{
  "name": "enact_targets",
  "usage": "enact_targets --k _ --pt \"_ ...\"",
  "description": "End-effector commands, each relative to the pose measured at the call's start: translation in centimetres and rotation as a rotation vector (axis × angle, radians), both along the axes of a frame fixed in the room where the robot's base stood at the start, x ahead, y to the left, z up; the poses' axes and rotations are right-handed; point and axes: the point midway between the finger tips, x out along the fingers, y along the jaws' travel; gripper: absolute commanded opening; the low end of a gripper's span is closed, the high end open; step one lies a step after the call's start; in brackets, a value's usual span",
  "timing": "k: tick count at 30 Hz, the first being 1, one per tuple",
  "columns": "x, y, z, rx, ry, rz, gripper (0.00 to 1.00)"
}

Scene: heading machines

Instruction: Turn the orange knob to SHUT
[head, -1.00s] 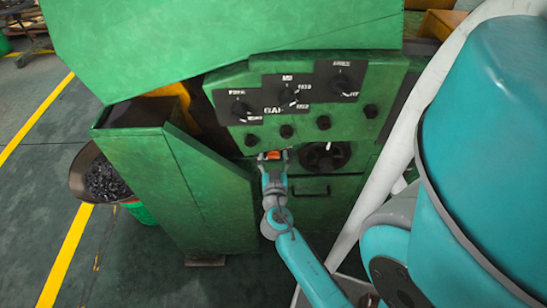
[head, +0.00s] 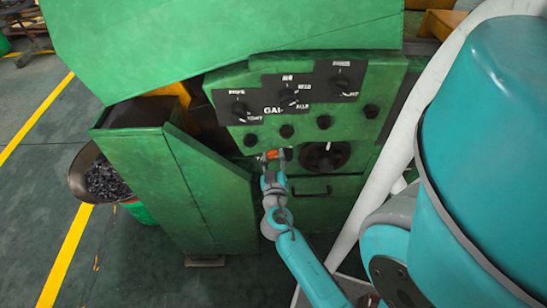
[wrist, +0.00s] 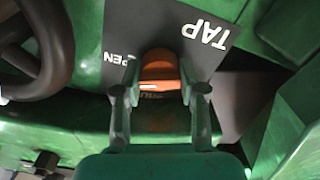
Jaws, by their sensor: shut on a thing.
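The orange knob (wrist: 158,66) sits on a dark plate (wrist: 195,30) lettered TAP in the wrist view. Part of the word OPEN shows left of the knob, and small lettering below it is too dim to read. My gripper (wrist: 159,88) is shut on the knob, one finger on each side. In the head view the orange knob (head: 272,155) is a small patch between the fingers of my gripper (head: 273,159), low on the green machine front. The fingers and wrist hide most of the plate there.
A black handwheel (head: 325,156) stands close right of my gripper. Above are the black dial switches (head: 290,97) and several dark buttons. A green panel (head: 185,190) juts out at left, with a pan of dark parts (head: 105,182) beyond it.

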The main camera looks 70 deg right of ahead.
Motion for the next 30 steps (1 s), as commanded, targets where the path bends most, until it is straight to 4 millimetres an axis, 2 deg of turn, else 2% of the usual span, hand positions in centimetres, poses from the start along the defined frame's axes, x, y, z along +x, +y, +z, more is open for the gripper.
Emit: enact_targets --k 30 --pt "-0.07 -0.03 0.14 -0.361 0.871 0.001 0.06"
